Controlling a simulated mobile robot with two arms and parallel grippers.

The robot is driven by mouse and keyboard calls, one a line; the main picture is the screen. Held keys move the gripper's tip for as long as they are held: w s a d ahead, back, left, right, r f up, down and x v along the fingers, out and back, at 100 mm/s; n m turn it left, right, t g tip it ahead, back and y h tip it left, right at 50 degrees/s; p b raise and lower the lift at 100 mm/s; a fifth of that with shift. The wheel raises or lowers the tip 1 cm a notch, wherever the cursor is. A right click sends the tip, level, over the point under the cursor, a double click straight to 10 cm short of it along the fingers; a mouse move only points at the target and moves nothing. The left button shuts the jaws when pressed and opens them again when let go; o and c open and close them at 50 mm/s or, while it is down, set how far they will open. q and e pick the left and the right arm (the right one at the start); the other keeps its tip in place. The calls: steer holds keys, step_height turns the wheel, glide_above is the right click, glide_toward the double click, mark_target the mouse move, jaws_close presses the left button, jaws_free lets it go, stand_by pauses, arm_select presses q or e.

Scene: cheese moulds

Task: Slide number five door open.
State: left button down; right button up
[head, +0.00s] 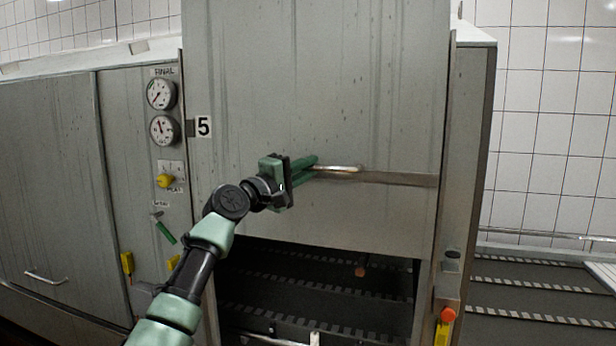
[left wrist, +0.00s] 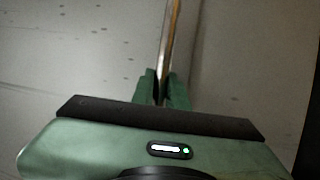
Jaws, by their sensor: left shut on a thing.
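The number five door (head: 330,90) is a tall grey metal panel in the head view, beside a white sign marked 5 (head: 203,126). Its lower edge is raised, and a dark opening (head: 300,295) shows below it. A horizontal metal bar handle (head: 390,178) crosses the door. My left gripper (head: 312,168) is shut on the left part of this handle. The left wrist view shows the handle (left wrist: 171,40) running between the green fingers (left wrist: 161,88). My right gripper is not in view.
Gauges (head: 161,94) and a yellow knob (head: 164,181) sit on the panel left of the door. A red button (head: 448,315) is at the lower right of the frame. A dark slotted conveyor (head: 530,290) lies at the right, before a white tiled wall.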

arm_select(q)
steer(key=shift+r, duration=0.25)
steer(key=c, duration=1.5)
jaws_free()
steer(key=shift+o, duration=0.5)
steer(key=shift+f, duration=0.1)
steer(key=b+v, duration=0.3)
steer(key=v, duration=0.5)
steer(key=shift+b, duration=0.4)
